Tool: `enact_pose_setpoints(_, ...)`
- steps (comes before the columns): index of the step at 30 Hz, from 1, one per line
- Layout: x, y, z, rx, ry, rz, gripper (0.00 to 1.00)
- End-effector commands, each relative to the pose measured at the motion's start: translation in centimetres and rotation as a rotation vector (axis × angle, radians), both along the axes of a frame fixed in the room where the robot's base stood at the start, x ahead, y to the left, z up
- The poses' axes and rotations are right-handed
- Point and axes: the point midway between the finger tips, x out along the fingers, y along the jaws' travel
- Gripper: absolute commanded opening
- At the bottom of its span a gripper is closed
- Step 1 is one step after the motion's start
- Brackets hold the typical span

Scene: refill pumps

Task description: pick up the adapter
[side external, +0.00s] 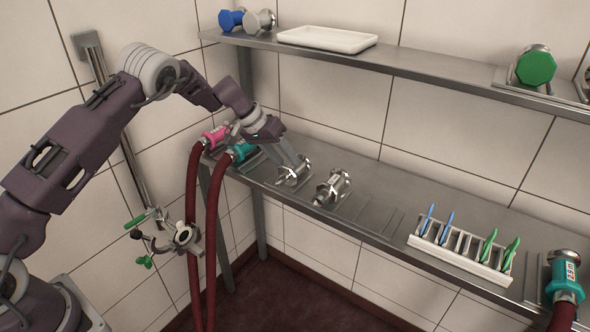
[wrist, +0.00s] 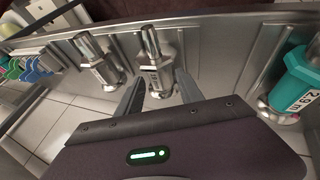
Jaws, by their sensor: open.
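Two silver metal adapters lie on the lower steel shelf. The left one (side external: 291,178) is directly under my gripper (side external: 296,162) in the side view. The right one (side external: 332,188) lies a little further right, clear of my fingers. In the wrist view the nearer adapter (wrist: 153,62) shows between and just beyond the two fingertips of my gripper (wrist: 160,80), with a small label on its body. The other adapter (wrist: 97,62) is to its left. My gripper is open. I cannot tell whether the fingers touch the adapter; in the side view they partly cover it.
Pink (side external: 216,135) and teal (side external: 241,151) hose couplings with dark red hoses stand left of my gripper. A white rack (side external: 459,253) with blue and green items is further right, then another teal coupling (side external: 566,278). An upper shelf (side external: 400,67) runs above. Shelf between adapters and rack is free.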

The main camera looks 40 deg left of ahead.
Motion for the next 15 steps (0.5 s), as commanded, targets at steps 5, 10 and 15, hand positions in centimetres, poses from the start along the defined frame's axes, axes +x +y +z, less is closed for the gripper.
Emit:
enact_pose_setpoints(5, 1.5, -1.0, -2.5, -0.001, 0.001, -0.002, 0.44)
enact_pose_setpoints(10, 1.6, -1.1, -2.7, 0.0, 0.001, 0.0, 0.44)
enact_pose_setpoints(15, 1.6, -1.1, -2.7, -0.001, 0.001, -0.001, 0.26)
